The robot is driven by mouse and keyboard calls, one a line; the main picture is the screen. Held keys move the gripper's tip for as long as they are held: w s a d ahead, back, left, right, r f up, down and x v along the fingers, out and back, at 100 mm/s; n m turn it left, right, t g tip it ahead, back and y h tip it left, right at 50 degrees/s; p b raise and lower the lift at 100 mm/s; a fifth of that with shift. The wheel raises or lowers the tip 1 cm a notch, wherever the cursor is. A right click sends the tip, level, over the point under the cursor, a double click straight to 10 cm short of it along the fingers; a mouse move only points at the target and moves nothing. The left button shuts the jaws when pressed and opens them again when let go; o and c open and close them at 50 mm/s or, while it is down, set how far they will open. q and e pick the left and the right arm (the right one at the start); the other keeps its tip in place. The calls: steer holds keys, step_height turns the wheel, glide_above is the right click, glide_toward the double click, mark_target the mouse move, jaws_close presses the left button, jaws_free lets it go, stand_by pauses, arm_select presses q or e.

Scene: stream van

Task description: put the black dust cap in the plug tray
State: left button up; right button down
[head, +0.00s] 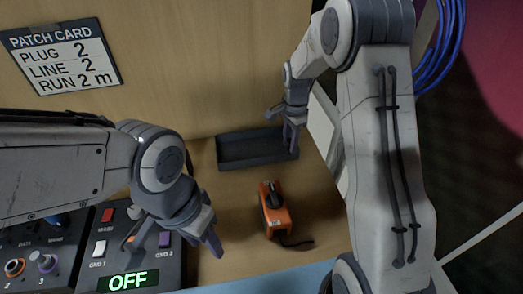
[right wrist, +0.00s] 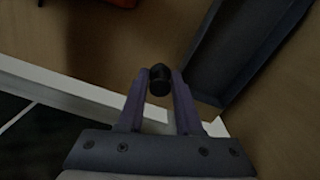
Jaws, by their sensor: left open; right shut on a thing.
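The black dust cap (right wrist: 160,82) is small and round, held between the purple fingertips of my right gripper (right wrist: 160,78) in the right wrist view. In the head view my right gripper (head: 287,128) is over the back right part of the dark rectangular plug tray (head: 235,163), and the cap cannot be made out there. The tray also shows at upper right in the right wrist view (right wrist: 235,45), beside the held cap, not under it in that picture. My left gripper (head: 213,240) is open and empty, left of the orange device.
An orange device (head: 279,219) with a black top part and short black cable sits in front of the tray. A control box (head: 125,245) reading OFF is at lower left. A patch card (head: 62,57) is on the back wall. A white panel (head: 325,130) stands right of the tray.

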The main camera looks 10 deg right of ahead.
steer(key=w+a+f+p, duration=0.1)
steer(key=w+f, duration=0.1)
steer(key=w, duration=0.1)
steer(key=w+a+f+p, duration=0.1)
steer(key=w+f, duration=0.1)
steer(key=w, duration=0.1)
steer(key=w+a+f, duration=0.1)
steer(key=w+f, duration=0.1)
steer(key=w, duration=0.2)
steer(key=shift+a+f+p, duration=0.1)
steer(key=shift+f+p, duration=0.1)
steer(key=shift+p, duration=0.2)
step_height(320, 180, down, 3)
steer(key=shift+f+p, duration=0.1)
steer(key=shift+p, duration=0.6)
steer(key=shift+w+f, duration=0.1)
steer(key=shift+f, duration=0.3)
steer(key=shift+f, duration=0.15)
steer(key=c, duration=0.6)
jaws_free()
